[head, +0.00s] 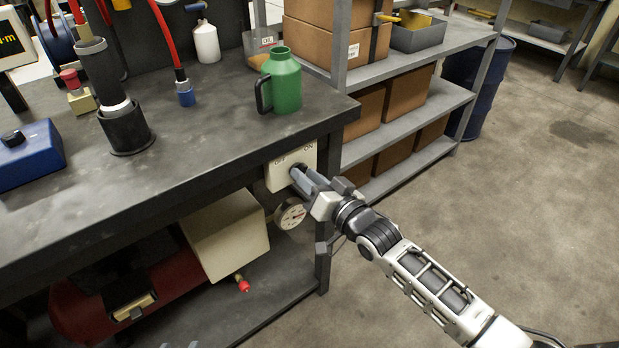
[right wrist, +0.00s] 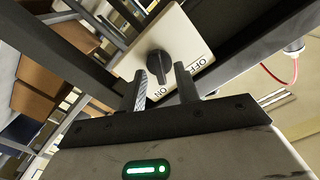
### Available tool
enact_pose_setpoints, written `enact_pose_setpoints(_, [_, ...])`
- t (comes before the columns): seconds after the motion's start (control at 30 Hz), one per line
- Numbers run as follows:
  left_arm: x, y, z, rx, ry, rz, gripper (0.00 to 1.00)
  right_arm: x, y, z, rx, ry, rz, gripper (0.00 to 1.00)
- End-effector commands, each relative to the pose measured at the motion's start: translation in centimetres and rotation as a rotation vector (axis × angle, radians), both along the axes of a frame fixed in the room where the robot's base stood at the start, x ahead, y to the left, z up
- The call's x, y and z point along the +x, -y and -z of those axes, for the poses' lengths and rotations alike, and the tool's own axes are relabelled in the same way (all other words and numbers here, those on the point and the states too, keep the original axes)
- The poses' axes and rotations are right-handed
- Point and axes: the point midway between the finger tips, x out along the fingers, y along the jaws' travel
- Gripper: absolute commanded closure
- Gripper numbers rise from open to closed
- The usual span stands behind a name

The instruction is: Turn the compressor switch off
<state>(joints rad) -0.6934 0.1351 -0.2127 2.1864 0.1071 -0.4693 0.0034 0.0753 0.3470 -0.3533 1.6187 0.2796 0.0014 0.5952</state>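The compressor switch is a pale plate (head: 280,167) on the bench's front right corner, marked OFF on the left and ON on the right. In the right wrist view, its plate (right wrist: 188,38) carries a black knob (right wrist: 158,62) whose narrow end points toward ON. My right gripper (head: 303,176) is at the plate and covers part of the knob in the head view. In the right wrist view, its two fingers (right wrist: 161,72) stand apart, one on each side of the knob, with gaps visible.
The bench top (head: 205,128) bears a green jug (head: 286,85) near the corner above the switch. A pressure gauge (head: 291,214) sits below the switch, beside the red compressor tank (head: 75,305). Grey shelves with boxes (head: 405,92) stand behind. The floor (head: 520,180) at right is clear.

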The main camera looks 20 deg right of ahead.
Motion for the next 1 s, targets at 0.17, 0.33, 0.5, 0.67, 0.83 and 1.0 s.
enact_pose_setpoints(0.17, [-0.11,0.00,0.06,-0.001,-0.003,-0.001,0.64,-0.02,-0.01,0.00,0.000,0.000,0.000,0.82])
enact_pose_setpoints(0.33, [-0.14,0.00,0.09,0.000,-0.004,-0.001,0.64,-0.04,0.01,-0.01,0.000,0.000,0.000,1.00])
enact_pose_setpoints(0.5, [-0.17,0.00,0.11,0.000,-0.005,-0.001,0.64,-0.04,0.00,-0.03,-0.007,0.002,0.000,1.00])
enact_pose_setpoints(0.67, [-0.25,-0.04,0.11,0.005,-0.010,0.000,0.64,-0.06,-0.01,-0.09,-0.042,0.015,0.000,1.00])
enact_pose_setpoints(0.83, [-0.31,-0.11,-0.09,0.013,-0.015,0.000,0.64,-0.07,-0.05,-0.17,-0.131,0.047,-0.001,1.00])
enact_pose_setpoints(1.0, [-0.07,-0.18,-0.74,0.021,-0.008,0.000,0.64,-0.10,-0.13,-0.22,-0.263,0.096,0.000,1.00])
